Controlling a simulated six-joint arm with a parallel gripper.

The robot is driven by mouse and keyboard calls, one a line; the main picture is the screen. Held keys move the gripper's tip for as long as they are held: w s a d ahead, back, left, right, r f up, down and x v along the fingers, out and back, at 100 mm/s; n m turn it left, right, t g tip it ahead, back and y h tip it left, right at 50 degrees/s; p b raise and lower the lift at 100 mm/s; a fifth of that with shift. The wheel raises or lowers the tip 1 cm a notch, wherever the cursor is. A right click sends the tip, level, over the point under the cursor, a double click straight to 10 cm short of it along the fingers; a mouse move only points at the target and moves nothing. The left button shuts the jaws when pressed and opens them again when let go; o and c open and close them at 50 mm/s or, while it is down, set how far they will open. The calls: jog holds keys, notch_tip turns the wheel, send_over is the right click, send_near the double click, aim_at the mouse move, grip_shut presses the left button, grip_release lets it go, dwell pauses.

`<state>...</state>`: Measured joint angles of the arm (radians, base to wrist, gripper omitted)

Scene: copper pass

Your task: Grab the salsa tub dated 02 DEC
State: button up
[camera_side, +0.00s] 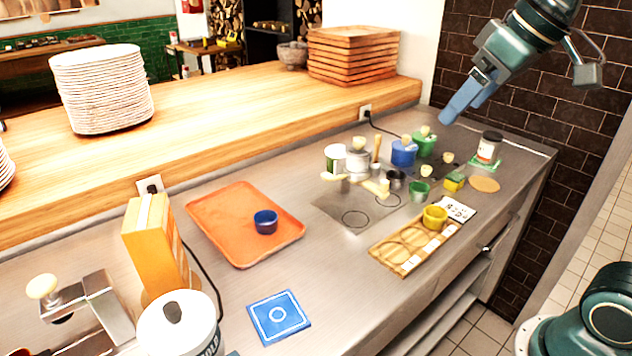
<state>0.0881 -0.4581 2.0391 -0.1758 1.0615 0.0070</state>
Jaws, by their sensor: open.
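No date is readable in this view, so I cannot tell which tub is the 02 DEC one. A small yellow tub (435,218) sits at the far end of a wooden rack (388,257) with round recesses and pale labels. A small green tub (419,192) stands behind it. A larger blue tub (403,156) and green tub (424,148) stand farther back, with pale knobs or handles above them. A small blue tub (265,222) sits on the orange tray (215,212). My gripper (455,112) is open and empty, high above the counter's far right end, apart from every tub.
A lidded jar (488,147) on a green mat stands at the far right. A burner plate (345,215), white-and-green canister (335,158) and pale-handled items crowd mid-counter. An orange box (152,240), white canister (180,328) and blue mat (278,316) are at the near left.

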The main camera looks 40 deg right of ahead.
jog(key=w+d+r, duration=0.2)
jog(key=w+r, duration=0.1)
jog(key=w, duration=0.7)
jog(key=n+y, duration=0.2)
jog(key=n, duration=0.2)
send_over(342, 151)
jog(key=s+d, duration=0.2)
jog(key=s, duration=0.2)
notch_tip(342, 151, down, 22)
jog(key=shift+s+x, duration=0.15)
jog(key=shift+x, duration=2)
jog(key=shift+s+x, duration=0.15)
jog(key=shift+x, duration=2)
jog(key=shift+w+d+f, duration=0.1)
jog(key=shift+f, duration=0.2)
jog(key=shift+x, duration=2.5)
